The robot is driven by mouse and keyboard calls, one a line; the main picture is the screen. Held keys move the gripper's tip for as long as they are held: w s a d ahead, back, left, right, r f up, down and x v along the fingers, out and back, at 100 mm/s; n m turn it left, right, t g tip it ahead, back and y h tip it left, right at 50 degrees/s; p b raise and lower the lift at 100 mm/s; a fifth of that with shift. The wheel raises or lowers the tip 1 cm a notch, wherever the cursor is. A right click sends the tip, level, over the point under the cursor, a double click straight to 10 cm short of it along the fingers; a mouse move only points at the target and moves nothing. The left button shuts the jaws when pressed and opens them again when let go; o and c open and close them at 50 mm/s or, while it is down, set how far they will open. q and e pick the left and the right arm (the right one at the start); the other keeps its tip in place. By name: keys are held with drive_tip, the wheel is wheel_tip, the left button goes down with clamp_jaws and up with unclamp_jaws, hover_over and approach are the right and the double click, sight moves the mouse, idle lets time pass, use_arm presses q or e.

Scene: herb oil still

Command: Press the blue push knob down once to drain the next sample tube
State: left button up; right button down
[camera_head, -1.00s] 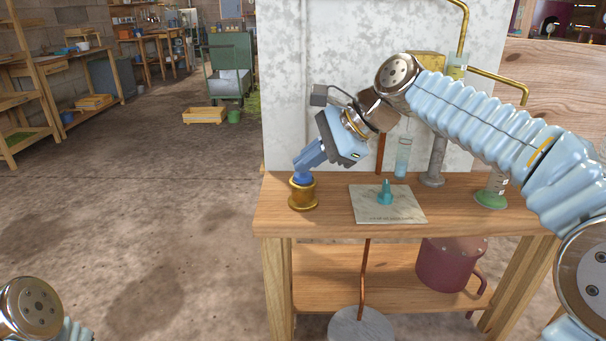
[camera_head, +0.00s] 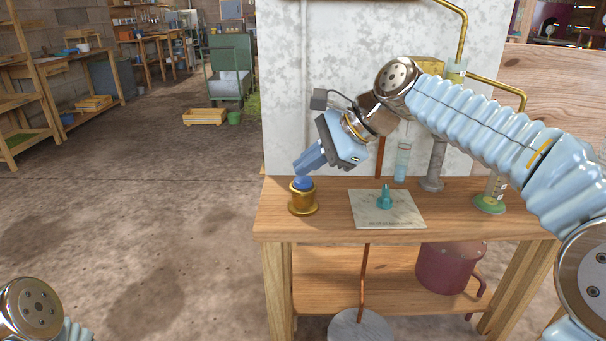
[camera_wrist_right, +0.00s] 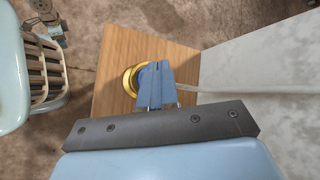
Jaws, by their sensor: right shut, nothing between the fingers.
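The blue push knob (camera_head: 303,184) sits in a round brass collar (camera_head: 303,203) at the left end of the wooden bench (camera_head: 300,232). My right gripper (camera_head: 299,168) is shut and empty, its fingertips just above the knob, tilted down to the left. Whether they touch it I cannot tell. In the right wrist view, the shut fingers (camera_wrist_right: 155,72) partly cover the knob and the brass collar (camera_wrist_right: 129,82). A clear tube with pale blue liquid (camera_head: 402,163) stands upright at the back of the bench.
A pale plate (camera_head: 405,215) with a teal knob (camera_head: 385,199) lies right of the brass collar. A grey post (camera_head: 434,168) and a green-based cylinder (camera_head: 491,203) stand further right. A mottled panel (camera_head: 310,80) rises behind. A maroon pot (camera_head: 448,270) is on the lower shelf.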

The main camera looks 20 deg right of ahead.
sight(308, 180)
drive_tip(key=shift+r, duration=0.35)
wheel_tip(308, 180, up, 3)
drive_tip(key=p, duration=0.3)
drive_tip(key=shift+r+p, duration=0.15)
drive_tip(key=shift+p, duration=0.15)
drive_tip(key=shift+r, duration=0.9)
